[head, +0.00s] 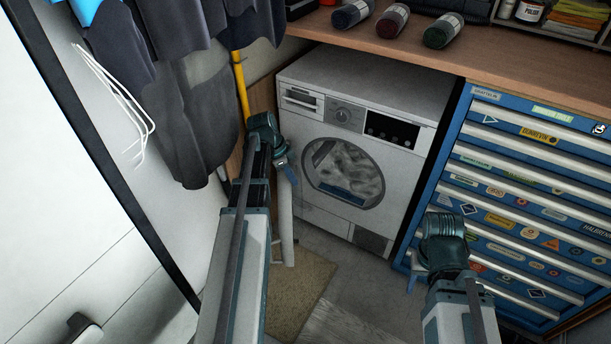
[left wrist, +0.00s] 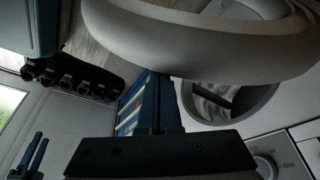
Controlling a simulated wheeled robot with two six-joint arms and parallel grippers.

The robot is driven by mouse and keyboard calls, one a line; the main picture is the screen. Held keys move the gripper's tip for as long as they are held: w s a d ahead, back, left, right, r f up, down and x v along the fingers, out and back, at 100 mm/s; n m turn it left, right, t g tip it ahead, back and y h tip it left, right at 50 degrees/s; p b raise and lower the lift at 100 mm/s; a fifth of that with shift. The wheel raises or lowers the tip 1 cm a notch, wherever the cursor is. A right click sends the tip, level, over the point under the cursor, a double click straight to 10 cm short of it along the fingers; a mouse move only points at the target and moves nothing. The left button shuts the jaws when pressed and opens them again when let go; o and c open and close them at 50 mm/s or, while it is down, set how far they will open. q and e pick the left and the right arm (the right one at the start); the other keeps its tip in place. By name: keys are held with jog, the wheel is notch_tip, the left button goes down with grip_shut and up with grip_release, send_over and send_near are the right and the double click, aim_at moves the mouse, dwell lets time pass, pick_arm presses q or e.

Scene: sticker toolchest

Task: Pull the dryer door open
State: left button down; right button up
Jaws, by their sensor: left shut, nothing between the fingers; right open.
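The white dryer (head: 405,165) stands under the wooden worktop. My right gripper (head: 412,281) is open, low before the tool chest, away from the door.
A blue tool chest (head: 520,190) with stickers stands close to the dryer's right. Dark clothes (head: 195,110) hang at the left, beside a yellow pole (head: 240,85). A mat (head: 305,290) lies on the floor.

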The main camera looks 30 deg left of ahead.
dwell(0.4)
pick_arm(q)
notch_tip(320, 180, up, 10)
jog(key=p, duration=1)
jog(key=s+d+f+m+b, duration=0.1)
jog(key=s+d+f+b, duration=0.3)
jog(key=s+f+b, duration=0.1)
